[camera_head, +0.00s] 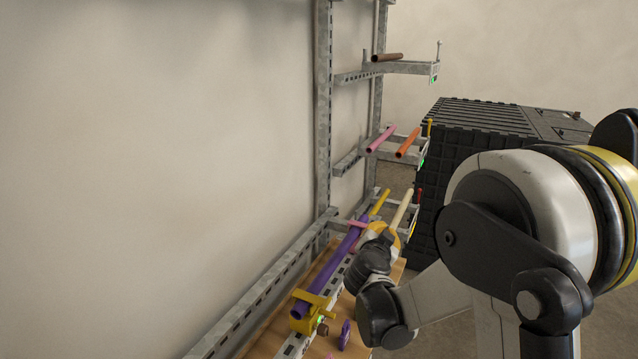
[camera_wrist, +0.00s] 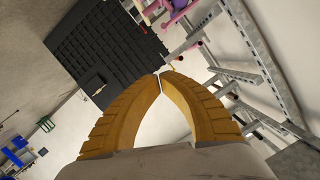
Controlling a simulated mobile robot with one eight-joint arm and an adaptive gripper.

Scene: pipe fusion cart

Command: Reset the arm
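My gripper (camera_wrist: 160,76) has two yellow fingers whose tips meet in the wrist view, with only bare wall showing between them. It holds nothing that I can see. In the head view my arm reaches in from the right and ends low over the cart, beside a long purple pipe (camera_head: 333,267). The arm partly hides the gripper there. The purple pipe lies along the cart, its near end at a yellow clamp (camera_head: 303,308).
A metal rack (camera_head: 323,110) stands by the wall. Its arms carry a brown pipe (camera_head: 387,57), a pink pipe (camera_head: 381,139) and an orange pipe (camera_head: 408,142). A large black crate (camera_head: 480,125) stands behind. A purple knob (camera_head: 344,335) is at the cart's near end.

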